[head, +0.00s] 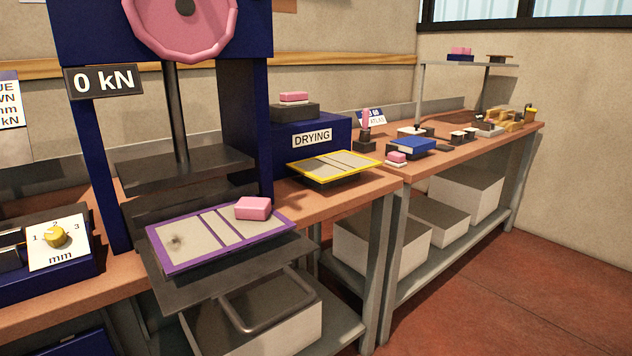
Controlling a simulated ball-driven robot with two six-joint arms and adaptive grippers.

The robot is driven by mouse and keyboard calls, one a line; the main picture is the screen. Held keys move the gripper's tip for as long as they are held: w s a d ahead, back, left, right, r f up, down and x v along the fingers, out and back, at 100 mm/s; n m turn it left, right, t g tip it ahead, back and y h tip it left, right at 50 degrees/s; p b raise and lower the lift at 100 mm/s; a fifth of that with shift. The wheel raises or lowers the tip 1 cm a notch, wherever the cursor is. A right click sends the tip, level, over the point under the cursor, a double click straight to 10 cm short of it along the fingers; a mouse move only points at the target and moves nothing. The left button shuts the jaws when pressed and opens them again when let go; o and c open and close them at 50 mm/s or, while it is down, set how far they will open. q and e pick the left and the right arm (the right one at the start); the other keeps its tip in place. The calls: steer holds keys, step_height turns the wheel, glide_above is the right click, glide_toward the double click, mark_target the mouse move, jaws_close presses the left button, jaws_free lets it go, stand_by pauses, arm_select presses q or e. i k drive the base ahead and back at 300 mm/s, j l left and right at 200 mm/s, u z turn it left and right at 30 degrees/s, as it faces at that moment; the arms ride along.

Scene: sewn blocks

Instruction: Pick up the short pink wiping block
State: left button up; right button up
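Several pink blocks are in view, and I cannot tell for sure which one is the short wiping block. One pink block (253,208) lies on the far right part of the purple-framed plate (180,262) in front of the press. A small pink-and-white block (396,157) sits on the bench beside a blue pad. A flat pink block (294,96) rests on a dark block on top of the blue drying box. Small pink pieces (461,50) are on the raised shelf. Neither of my grippers is in view.
The blue press (88,150) with a pink wheel stands at the left, its dark platen above the purple-framed plate. A yellow-framed plate (301,168) lies before the drying box (330,128). A dial box (58,243) is at far left. White bins (470,190) stand under the bench.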

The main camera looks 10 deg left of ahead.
mark_target(396, 159)
steer(key=i+l+u, duration=0.15)
steer(key=u, duration=1.15)
steer(key=i+l+u, duration=0.1)
steer(key=l+u, duration=0.4)
steer(key=l, duration=0.25)
steer(key=l+u, duration=0.45)
steer(key=l, duration=0.35)
steer(key=k+l+u, duration=0.15)
steer(key=l+u, duration=0.35)
steer(key=l, duration=0.25)
